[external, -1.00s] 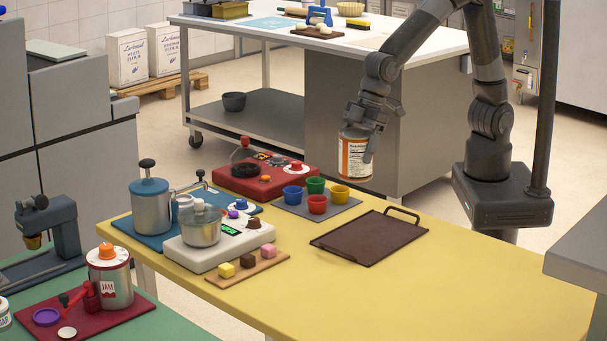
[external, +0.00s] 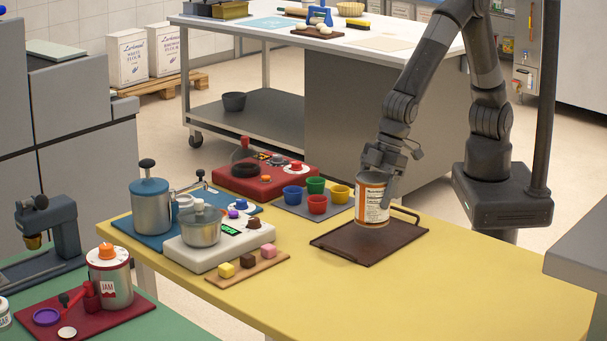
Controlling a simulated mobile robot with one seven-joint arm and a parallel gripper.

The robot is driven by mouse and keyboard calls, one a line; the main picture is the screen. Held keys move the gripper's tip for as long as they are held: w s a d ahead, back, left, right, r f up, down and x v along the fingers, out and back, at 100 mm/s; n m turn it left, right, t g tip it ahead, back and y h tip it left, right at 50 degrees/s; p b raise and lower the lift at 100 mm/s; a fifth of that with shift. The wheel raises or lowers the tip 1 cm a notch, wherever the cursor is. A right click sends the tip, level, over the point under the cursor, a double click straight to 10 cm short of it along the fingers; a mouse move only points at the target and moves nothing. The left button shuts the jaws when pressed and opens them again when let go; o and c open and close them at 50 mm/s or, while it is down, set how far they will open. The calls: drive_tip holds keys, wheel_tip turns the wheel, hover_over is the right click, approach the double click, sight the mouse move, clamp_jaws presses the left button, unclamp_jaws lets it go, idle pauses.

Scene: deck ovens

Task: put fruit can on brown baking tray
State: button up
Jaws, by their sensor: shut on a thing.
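The fruit can (external: 370,203) has a white and orange label with dark print. It is upright over the back part of the brown baking tray (external: 351,243). Its base looks at or very near the tray surface; I cannot tell if it touches.
Several coloured cups on a grey mat (external: 284,207) stand to the left of the tray. A board with small cubes (external: 247,268), a white scale (external: 207,255) and a red appliance (external: 256,183) are further left. The yellow table (external: 450,290) is clear in front and right.

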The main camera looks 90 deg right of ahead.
sight(384, 173)
drive_tip(key=shift+f, duration=1.9)
drive_tip(key=shift+f, duration=0.1)
drive_tip(key=o, duration=1.5)
drive_tip(key=shift+c, duration=0.2)
drive_tip(key=v, duration=1.2)
drive_tip(key=shift+w, duration=0.1)
